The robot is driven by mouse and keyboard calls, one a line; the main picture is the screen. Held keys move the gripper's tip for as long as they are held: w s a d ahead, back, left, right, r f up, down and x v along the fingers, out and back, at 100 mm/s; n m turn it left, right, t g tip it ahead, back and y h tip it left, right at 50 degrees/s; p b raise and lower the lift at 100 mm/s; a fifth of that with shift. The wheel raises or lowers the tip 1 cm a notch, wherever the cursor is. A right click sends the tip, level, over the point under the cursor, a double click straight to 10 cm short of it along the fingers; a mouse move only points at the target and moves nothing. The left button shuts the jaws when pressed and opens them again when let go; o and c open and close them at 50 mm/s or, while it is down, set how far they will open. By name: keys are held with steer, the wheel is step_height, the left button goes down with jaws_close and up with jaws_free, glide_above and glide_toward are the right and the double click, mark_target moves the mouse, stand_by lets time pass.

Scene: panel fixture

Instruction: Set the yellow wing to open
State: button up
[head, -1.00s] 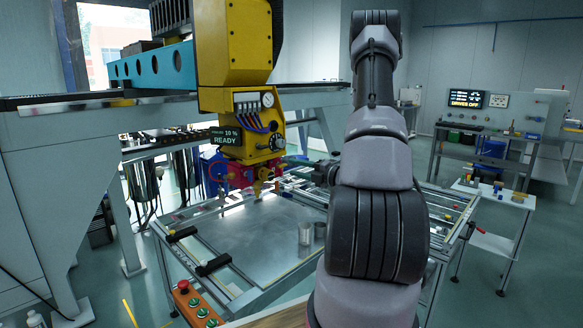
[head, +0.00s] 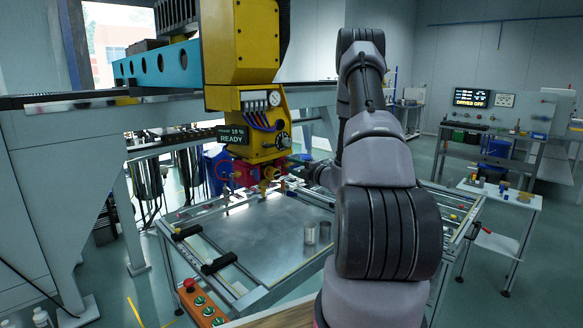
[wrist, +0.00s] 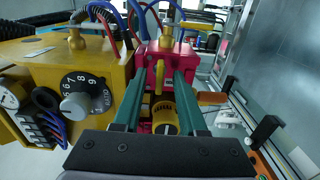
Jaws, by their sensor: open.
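In the wrist view a slim yellow wing (wrist: 158,80) stands roughly upright against the magenta block (wrist: 164,62). My gripper (wrist: 161,77) is open, its two green fingers reaching to the block on either side of the wing. I cannot tell whether a finger touches it. A ribbed yellow knob (wrist: 164,113) with a dark face sits below the wing, also between the fingers. In the head view my gripper (head: 299,166) is at the right side of the red block (head: 240,176) under the yellow machine head; the wing is too small to tell there.
A numbered dial (wrist: 80,97) and hoses crowd the left of the fingers. A metal-topped table (head: 265,235) lies below the machine head, with metal cylinders (head: 310,232) on it. An orange button box (head: 203,304) is at its front.

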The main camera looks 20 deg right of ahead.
steer(key=shift+w, duration=0.1)
jaws_close()
steer(key=shift+n, duration=0.3)
steer(key=n, duration=0.3)
steer(key=shift+n, duration=0.4)
steer(key=n, duration=1.3)
steer(key=shift+n, duration=0.4)
